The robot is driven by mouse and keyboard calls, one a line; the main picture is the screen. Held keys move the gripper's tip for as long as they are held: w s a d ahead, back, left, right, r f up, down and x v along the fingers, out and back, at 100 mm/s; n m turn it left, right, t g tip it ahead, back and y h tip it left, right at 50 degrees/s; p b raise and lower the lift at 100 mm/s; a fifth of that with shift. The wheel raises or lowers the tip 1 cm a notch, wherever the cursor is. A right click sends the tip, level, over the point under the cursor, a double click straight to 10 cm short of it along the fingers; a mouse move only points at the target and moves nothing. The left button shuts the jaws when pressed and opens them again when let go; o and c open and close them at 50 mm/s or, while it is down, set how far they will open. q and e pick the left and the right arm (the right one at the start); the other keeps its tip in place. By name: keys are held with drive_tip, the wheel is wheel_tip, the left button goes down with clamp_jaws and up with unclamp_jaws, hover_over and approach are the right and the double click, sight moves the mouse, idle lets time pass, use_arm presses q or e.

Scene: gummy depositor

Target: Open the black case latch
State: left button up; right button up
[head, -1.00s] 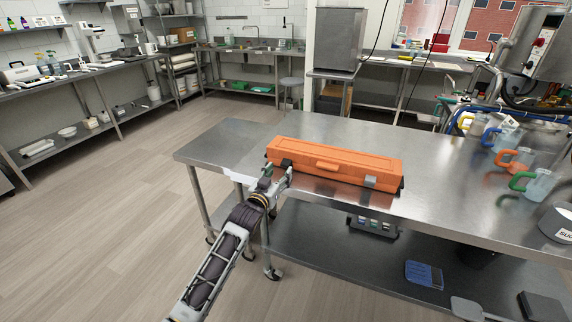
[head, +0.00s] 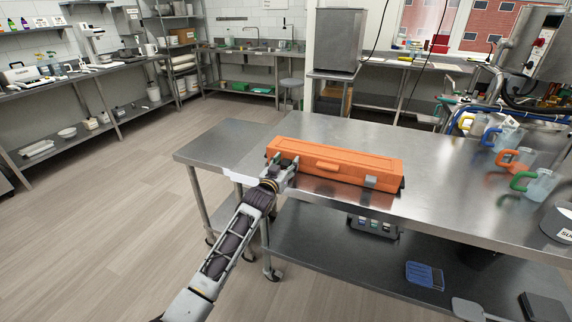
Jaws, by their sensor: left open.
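An orange case (head: 345,157) lies closed on the steel table, long side facing me, with an orange handle (head: 327,166) at its front middle. A grey latch (head: 370,182) shows on the front near its right end. My left gripper (head: 288,163) is open at the front left of the case. Its fingers are at or very close to the case front and cover that spot, so a latch there is hidden. I cannot tell whether the fingers touch the case. No black latch shows clearly. My right gripper is out of view.
The steel table (head: 450,200) is clear in front of and right of the case. Jugs with coloured handles, such as an orange one (head: 513,160), stand at the right. The lower shelf (head: 330,235) holds a blue item (head: 425,275).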

use_arm(q)
drive_tip(key=shift+c, duration=0.6)
drive_tip(key=c, duration=0.9)
